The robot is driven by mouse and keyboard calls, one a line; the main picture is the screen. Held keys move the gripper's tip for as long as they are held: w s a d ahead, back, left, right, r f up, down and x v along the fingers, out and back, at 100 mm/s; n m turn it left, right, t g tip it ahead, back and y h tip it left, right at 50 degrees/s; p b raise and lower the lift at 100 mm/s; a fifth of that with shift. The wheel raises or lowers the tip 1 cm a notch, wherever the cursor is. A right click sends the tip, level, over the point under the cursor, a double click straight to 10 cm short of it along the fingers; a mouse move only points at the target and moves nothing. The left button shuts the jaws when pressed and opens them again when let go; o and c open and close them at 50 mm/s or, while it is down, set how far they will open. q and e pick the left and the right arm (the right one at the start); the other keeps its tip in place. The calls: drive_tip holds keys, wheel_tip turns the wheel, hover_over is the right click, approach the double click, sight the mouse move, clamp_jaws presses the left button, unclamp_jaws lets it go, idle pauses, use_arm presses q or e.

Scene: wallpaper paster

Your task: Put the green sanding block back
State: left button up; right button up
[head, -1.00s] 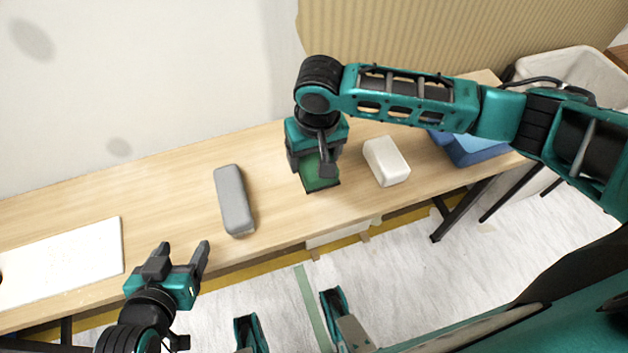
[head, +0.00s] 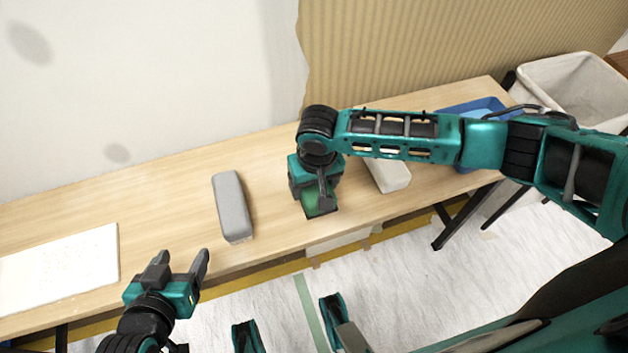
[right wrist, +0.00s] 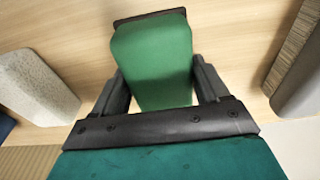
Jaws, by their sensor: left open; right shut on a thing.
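The green sanding block (head: 318,203) has a dark base and is at the middle of the wooden table, below my right gripper (head: 321,192). In the right wrist view the green block (right wrist: 152,60) lies between the two fingers of the right gripper (right wrist: 160,85), which is shut on it. Whether its base touches the table I cannot tell for sure; it is at or close to the surface. My left gripper (head: 178,262) is open and empty, near the table's front edge at the left.
A grey brush-like block (head: 232,205) lies left of the green block. A white block (head: 392,178) lies to its right, partly behind my right arm. A blue tray (head: 470,108) and a pale bin (head: 575,95) are at the far right. A white sheet (head: 60,268) lies at the left.

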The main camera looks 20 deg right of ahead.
drive_tip(key=o, duration=1.1)
